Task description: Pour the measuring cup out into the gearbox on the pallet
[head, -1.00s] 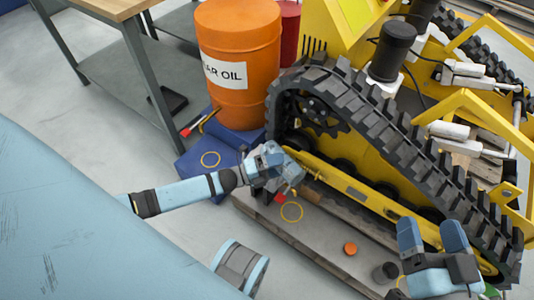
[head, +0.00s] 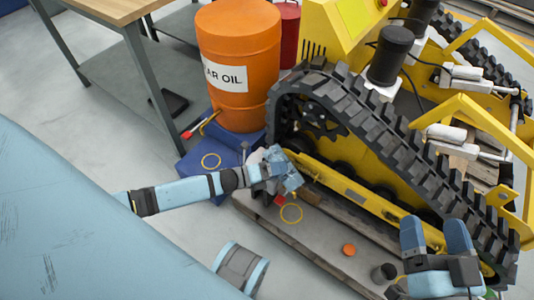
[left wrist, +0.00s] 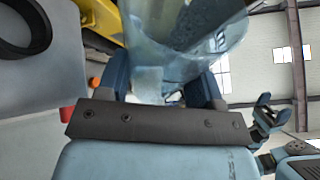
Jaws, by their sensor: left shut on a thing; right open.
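The cup's contents and exact tilt cannot be told. In the head view the cup is mostly hidden by the gripper. I cannot clearly make out the gearbox; a small brown part (head: 309,196) shows just past my left gripper. My right gripper (head: 436,232) is open and empty, fingers apart, over the pallet's right end near the track.
An orange cap (head: 349,250) and a dark cylinder (head: 384,273) are on the pallet. An orange oil drum (head: 236,60) stands on a blue base (head: 190,165). The black track (head: 400,150) rises close behind both grippers. A dark ring (left wrist: 25,28) shows in the left wrist view.

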